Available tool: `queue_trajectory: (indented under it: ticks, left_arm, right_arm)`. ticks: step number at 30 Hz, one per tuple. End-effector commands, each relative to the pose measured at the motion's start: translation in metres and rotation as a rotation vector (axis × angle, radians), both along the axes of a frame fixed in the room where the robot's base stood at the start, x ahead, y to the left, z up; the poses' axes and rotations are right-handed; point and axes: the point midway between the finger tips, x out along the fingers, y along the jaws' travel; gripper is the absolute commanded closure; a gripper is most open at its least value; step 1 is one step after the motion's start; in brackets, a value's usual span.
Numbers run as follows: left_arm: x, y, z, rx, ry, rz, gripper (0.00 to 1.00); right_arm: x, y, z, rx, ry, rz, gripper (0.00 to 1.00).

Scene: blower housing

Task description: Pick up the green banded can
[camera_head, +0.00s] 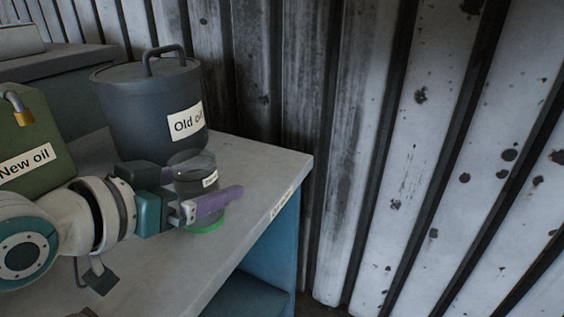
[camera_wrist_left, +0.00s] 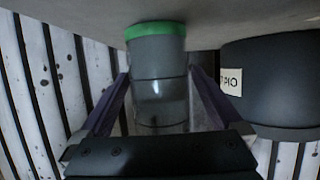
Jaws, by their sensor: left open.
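The green banded can (camera_head: 193,162) is a small grey can with a white label and a bright green band around its base. It stands upright on the workbench near the right edge. My left gripper (camera_head: 217,193) is open around it, with the near purple finger crossing in front of the can. The far finger is mostly hidden. In the left wrist view, which is upside down, the can (camera_wrist_left: 158,60) stands between the two spread fingers, with its green band at the top of the picture. My right gripper is out of view.
A large dark pot marked "Old oil" (camera_head: 140,110) with a lid handle stands just behind the can. The workbench (camera_head: 265,165) ends just right of the can; a corrugated wall (camera_head: 370,150) is behind.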

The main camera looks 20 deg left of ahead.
Motion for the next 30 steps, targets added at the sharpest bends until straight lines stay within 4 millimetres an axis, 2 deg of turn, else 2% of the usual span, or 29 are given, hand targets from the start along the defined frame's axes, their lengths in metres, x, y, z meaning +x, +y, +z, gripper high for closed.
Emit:
queue_trajectory:
  ticks: [1, 4, 12, 30]
  left_arm:
    - [0.008, 0.000, -0.007, 0.000, -0.003, 0.001, 0.00]
    - [0.018, -0.001, -0.009, 0.001, -0.002, 0.001, 0.00]
    - [0.021, -0.001, -0.009, 0.002, 0.000, 0.000, 0.00]
    - [0.020, -0.001, -0.009, 0.001, 0.000, 0.001, 0.66]
  right_arm:
    - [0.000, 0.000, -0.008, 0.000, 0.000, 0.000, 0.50]
    - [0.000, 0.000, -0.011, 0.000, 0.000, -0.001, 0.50]
    - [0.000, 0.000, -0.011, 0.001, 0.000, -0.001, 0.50]
    - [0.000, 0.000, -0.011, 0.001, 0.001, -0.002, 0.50]
